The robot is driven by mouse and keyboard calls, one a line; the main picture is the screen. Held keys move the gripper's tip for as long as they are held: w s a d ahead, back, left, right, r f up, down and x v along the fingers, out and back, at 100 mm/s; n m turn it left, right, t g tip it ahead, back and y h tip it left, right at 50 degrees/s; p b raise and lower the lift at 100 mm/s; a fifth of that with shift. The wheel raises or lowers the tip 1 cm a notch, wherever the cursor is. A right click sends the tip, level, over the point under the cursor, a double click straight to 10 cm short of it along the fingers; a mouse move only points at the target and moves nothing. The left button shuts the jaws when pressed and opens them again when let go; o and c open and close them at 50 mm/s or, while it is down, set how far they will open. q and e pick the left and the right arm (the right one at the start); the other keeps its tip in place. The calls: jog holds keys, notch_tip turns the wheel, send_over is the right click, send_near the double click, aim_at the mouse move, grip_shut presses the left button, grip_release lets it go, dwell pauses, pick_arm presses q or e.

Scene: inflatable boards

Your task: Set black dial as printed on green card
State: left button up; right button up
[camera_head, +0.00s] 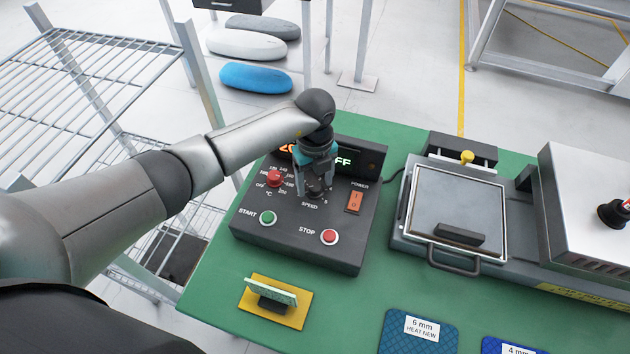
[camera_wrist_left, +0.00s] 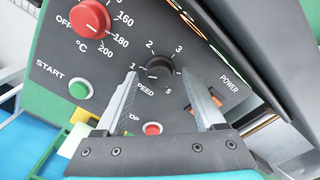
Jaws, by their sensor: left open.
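My left gripper (camera_head: 314,190) is open above the panel, pointing down at the dial. In the left wrist view its two fingers (camera_wrist_left: 160,80) stand on either side of the dial, apart from each other; I cannot tell whether they touch it. The green card (camera_head: 272,289) stands tilted on a yellow base near the table's front left; its print is not readable. My right gripper is not in view.
The panel (camera_head: 300,250) also has a red temperature dial (camera_head: 274,178), green start button (camera_head: 267,217), red stop button (camera_head: 329,236) and orange power switch (camera_head: 354,201). A press (camera_head: 458,205) stands to the right. Blue patches (camera_head: 415,340) lie at the table's front.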

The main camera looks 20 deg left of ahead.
pick_arm(q)
jog(key=shift+f, duration=0.1)
jog(key=shift+c, duration=0.3)
grip_shut()
